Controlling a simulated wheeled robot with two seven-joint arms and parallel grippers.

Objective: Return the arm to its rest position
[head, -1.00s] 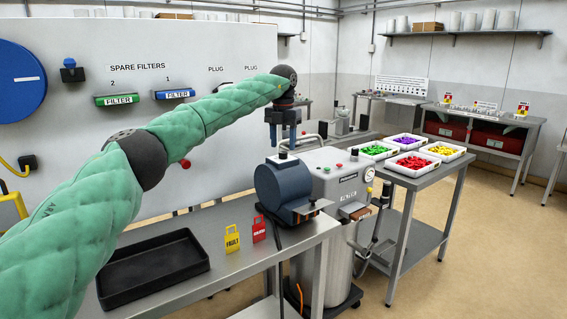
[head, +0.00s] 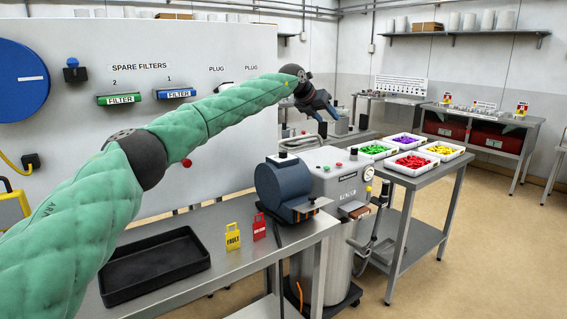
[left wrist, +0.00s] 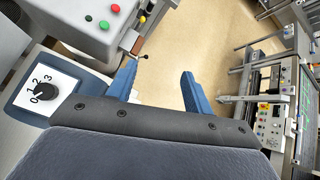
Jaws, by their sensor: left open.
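My left arm, in a green padded sleeve, reaches from the lower left across the head view. Its left gripper (head: 328,112) is raised above the grey machine (head: 335,170) and tilted down to the right. In the left wrist view, the blue fingers of this gripper (left wrist: 158,82) stand wide apart with only floor between them. Nothing is held. My right gripper is in neither view.
A dark blue motor-like unit (head: 283,185) sits on the bench below the arm. A black tray (head: 152,268), a yellow tag (head: 232,236) and a red tag (head: 259,227) are nearby. White bins (head: 415,163) of coloured parts stand on a side table. Floor at right is clear.

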